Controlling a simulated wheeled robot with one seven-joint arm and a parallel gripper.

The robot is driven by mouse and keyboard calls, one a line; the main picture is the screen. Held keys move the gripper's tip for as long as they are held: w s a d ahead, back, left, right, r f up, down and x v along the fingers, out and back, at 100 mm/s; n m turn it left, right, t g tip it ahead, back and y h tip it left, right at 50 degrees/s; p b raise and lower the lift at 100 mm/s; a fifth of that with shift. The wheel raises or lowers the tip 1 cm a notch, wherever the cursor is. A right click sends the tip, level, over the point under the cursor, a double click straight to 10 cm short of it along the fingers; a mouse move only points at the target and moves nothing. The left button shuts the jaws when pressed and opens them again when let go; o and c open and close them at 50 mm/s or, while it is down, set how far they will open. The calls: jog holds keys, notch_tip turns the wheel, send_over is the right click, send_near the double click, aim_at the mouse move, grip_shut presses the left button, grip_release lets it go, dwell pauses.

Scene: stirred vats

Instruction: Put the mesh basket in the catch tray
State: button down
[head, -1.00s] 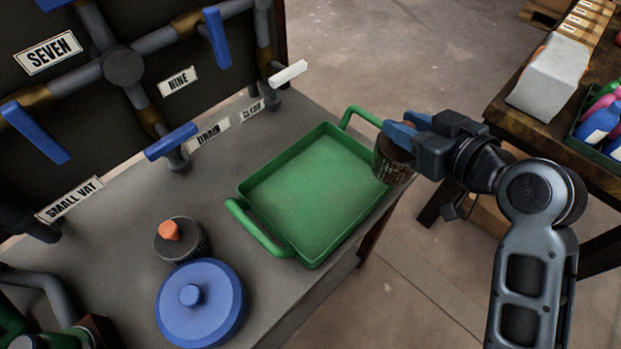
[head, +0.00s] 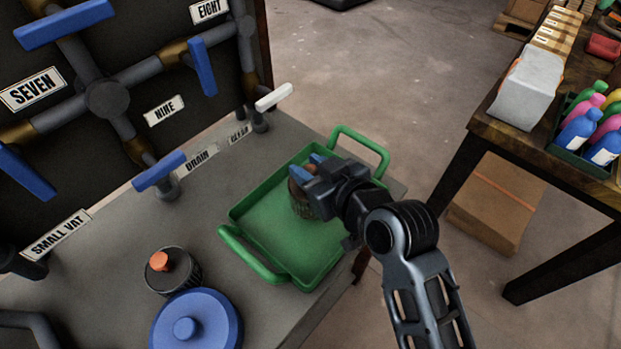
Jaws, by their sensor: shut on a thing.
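The green catch tray (head: 262,235) with two looped handles lies on the grey bench. The mesh basket (head: 305,206), dark brown and ribbed, is in my gripper (head: 309,172), which is shut on its upper part with blue fingertips. The basket is over the right part of the tray, inside its outline in the head view. I cannot tell whether its bottom touches the tray floor. My gripper and arm hide the tray's right side and part of the basket.
A dark round pot with an orange knob (head: 160,261) and a blue lid (head: 196,325) stand left of the tray. Pipes with blue handles (head: 158,171) rise behind. A wooden table (head: 490,130) with bottles is at right, a cardboard box (head: 497,203) beneath it.

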jog(key=shift+f, duration=1.75)
jog(key=shift+f, duration=0.15)
jog(key=c, duration=0.8)
grip_release()
jog(key=shift+s+d+r, duration=0.1)
jog(key=shift+r, duration=0.1)
jog(key=v, duration=1.1)
jog(key=shift+s+d+r+b, duration=0.1)
jog(key=shift+s+d+b, duration=0.1)
jog(key=shift+s+b, duration=0.15)
